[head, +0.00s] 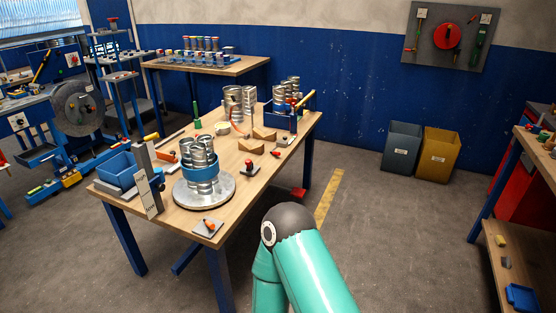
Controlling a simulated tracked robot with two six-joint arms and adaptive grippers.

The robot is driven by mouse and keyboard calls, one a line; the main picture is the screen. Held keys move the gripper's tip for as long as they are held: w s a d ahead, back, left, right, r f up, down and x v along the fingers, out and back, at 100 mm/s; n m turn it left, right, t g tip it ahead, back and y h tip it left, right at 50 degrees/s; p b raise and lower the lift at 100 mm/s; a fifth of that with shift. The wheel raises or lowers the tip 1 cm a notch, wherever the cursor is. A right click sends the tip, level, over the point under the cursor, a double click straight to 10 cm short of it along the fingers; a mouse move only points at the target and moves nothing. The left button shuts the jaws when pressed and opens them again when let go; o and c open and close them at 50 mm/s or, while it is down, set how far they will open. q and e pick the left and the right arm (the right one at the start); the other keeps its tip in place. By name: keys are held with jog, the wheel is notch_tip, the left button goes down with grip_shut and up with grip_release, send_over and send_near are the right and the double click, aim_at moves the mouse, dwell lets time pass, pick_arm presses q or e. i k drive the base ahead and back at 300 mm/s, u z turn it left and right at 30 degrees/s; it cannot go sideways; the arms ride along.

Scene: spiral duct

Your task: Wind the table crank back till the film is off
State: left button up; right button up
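A round grey turntable (220,197) sits near the front of the wooden workbench (237,187). A bundle of silvery spiral duct pieces (197,150) stands upright on it. A blue band that looks like the film (201,172) goes around the bundle. A small plate with an orange handle, which looks like the table crank (209,226), is at the bench's front edge, apart from the turntable. One of my teal arms shows at the bottom centre, its dark joint in front of the bench. Neither gripper is in view.
A grey post with a white label (149,193) and a blue bin (120,170) stand left of the turntable. The floor right of the bench is clear, with grey and yellow bins (438,155) by the wall.

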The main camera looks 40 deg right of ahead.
aim_at(249, 162)
jog(key=z, duration=0.6)
jog(key=i, duration=1)
